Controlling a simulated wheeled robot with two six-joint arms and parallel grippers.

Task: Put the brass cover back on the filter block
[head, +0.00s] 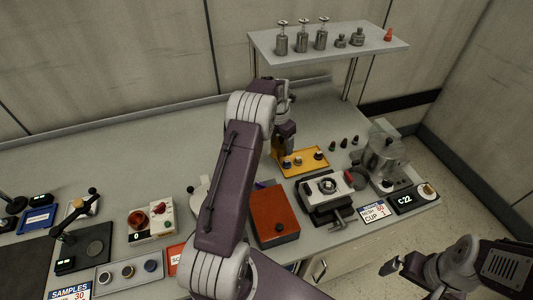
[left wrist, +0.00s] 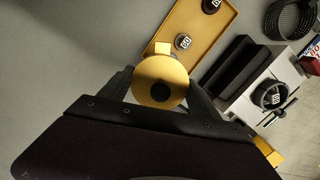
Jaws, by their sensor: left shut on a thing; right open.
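The brass cover (left wrist: 152,72) is a round gold disc with a dark knob in its middle. My left gripper (left wrist: 160,88) is shut on it, with one finger on each side; in the head view the gripper (head: 286,150) is by the left end of the yellow tray, and the cover is hard to make out there. What seems to be the filter block (head: 318,200), a pale block with a dark round insert on top, stands right of the gripper; it also shows in the left wrist view (left wrist: 252,108). My right gripper (head: 391,266) is open and empty at the lower right.
The yellow tray (left wrist: 228,22) holds several small round parts. A red-orange box (head: 272,215) stands left of the block. A clear-topped vessel (head: 383,155) and a C22 display (head: 404,200) are to the right. A shelf (head: 375,47) with metal containers stands behind.

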